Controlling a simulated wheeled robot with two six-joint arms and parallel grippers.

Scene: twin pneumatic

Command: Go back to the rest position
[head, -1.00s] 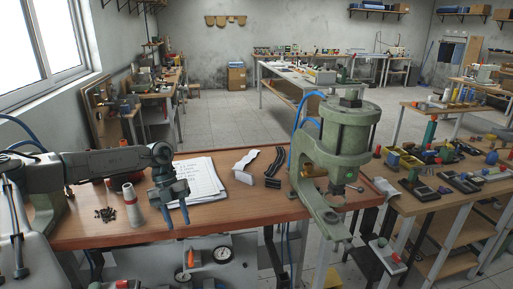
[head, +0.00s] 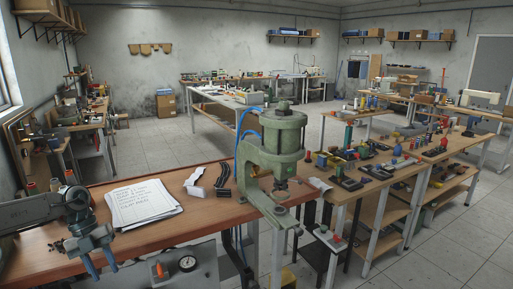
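My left gripper (head: 98,262) is at the lower left, over the near part of the wooden bench (head: 200,216). Its two blue fingers point down and stand apart with nothing between them. A stack of written papers (head: 143,203) lies on the bench just right of and beyond it. The green press (head: 271,155) stands upright at the bench's right end, well away from the gripper. My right gripper is not in view.
A white bracket-like piece (head: 194,184) and a black ribbed piece (head: 222,180) lie left of the press. A gauge (head: 187,263) sits below the bench's front edge. A cluttered side table (head: 385,188) stands at right. Open floor (head: 440,260) lies beyond.

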